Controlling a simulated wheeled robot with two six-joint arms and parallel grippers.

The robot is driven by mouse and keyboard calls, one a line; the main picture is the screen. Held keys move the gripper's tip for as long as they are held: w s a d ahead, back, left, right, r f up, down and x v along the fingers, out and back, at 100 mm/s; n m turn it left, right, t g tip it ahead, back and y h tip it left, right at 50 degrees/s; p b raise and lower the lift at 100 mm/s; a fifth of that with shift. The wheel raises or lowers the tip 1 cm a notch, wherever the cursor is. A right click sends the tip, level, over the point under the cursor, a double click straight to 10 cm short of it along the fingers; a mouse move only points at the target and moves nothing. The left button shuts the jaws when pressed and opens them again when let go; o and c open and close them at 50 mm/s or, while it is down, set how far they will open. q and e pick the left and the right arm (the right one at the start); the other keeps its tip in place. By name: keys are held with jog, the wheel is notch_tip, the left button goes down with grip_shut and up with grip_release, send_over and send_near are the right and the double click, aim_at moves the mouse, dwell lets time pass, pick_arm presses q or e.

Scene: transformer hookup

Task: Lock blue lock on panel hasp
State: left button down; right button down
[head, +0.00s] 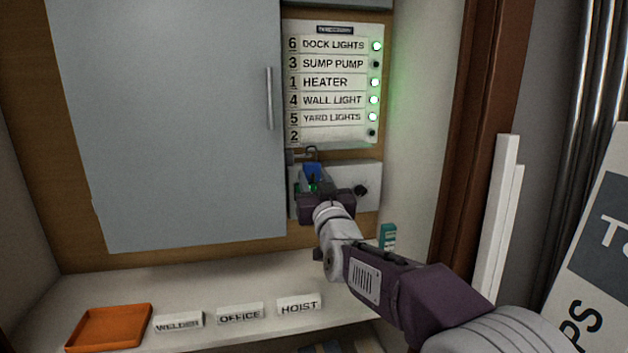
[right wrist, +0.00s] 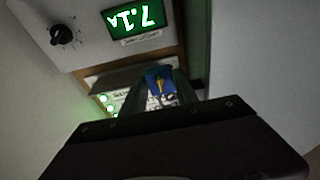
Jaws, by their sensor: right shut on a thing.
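My right gripper (head: 314,188) is shut on the blue lock (head: 313,171), just right of the grey panel door's lower right edge. In the right wrist view the lock (right wrist: 153,76) sits between the fingers, with a yellow-brass spot on its face. A metal loop (head: 311,150) shows just above the lock in the head view. The panel hasp (head: 294,155) seems to be the small metal part by the door edge there. I cannot tell whether the shackle passes through it or is closed. My left gripper is not in view.
The panel door (head: 180,120) is closed over the left. A label board (head: 333,90) with several green lamps is above the gripper. A white box has a black knob (head: 361,191). Below, the shelf holds an orange tray (head: 110,326) and WELDER, OFFICE and HOIST labels (head: 299,306).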

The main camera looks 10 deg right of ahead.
jog(key=shift+f+b, duration=0.45)
jog(key=shift+f, duration=0.1)
jog(key=c, duration=0.9)
grip_release()
jog(key=shift+o, duration=0.2)
jog(key=shift+s+b, duration=1)
jog(key=shift+s, duration=1.5)
jog(key=s+f+p, duration=0.1)
jog(key=s+p, duration=0.3)
jog(key=s, duration=0.5)
jog(key=shift+d+f+p, duration=0.25)
jog(key=shift+f+p, duration=0.1)
jog(key=shift+f, duration=0.05)
